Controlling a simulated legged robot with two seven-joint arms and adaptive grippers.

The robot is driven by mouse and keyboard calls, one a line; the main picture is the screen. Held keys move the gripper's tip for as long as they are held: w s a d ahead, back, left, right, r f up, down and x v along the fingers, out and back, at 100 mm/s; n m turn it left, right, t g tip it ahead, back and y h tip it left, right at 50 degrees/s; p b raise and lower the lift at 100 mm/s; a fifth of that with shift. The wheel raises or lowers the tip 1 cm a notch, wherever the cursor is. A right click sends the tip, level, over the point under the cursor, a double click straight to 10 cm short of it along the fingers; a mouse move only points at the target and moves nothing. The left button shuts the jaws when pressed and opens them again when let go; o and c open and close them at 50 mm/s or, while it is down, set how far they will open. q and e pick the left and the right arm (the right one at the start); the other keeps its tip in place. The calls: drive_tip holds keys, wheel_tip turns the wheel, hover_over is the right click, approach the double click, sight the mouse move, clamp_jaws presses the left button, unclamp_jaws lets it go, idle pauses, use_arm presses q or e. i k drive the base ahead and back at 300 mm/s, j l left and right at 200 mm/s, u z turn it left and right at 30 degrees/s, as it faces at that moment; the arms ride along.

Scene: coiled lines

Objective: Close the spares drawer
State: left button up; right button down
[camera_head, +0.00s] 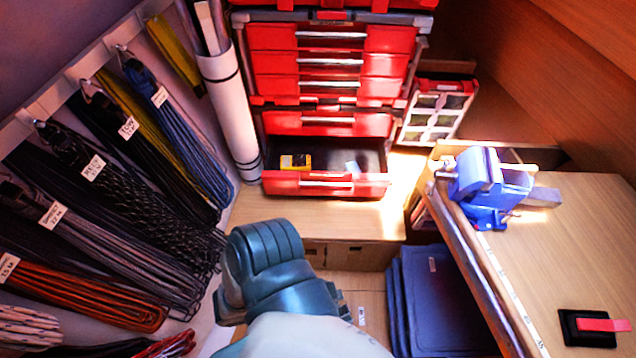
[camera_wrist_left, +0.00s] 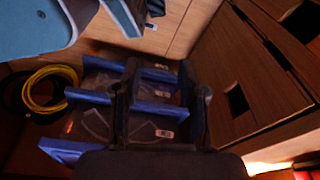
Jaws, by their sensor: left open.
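A red tool chest (camera_head: 331,75) stands at the back centre on a wooden top. Its lowest drawer (camera_head: 325,184) is pulled out; I cannot read a label on it. A yellow and black item (camera_head: 295,162) and a small pale item (camera_head: 352,168) lie inside. The drawers above look shut. In the head view a teal and white arm of mine rises from the bottom centre, in front of the chest and apart from the drawer. My left gripper (camera_wrist_left: 164,85) shows in its wrist view, fingers apart and empty, facing blue-edged bins. My right gripper is not in view.
Coiled lines (camera_head: 130,190) hang along the left wall beside a white tube (camera_head: 230,115). A workbench (camera_head: 570,235) with a blue vise (camera_head: 490,185) stands right. Blue bins (camera_head: 440,300) sit low beside it. The wooden top (camera_head: 310,218) before the drawer is clear.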

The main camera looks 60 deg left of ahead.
sight(328, 175)
drive_tip(key=u, duration=1.95)
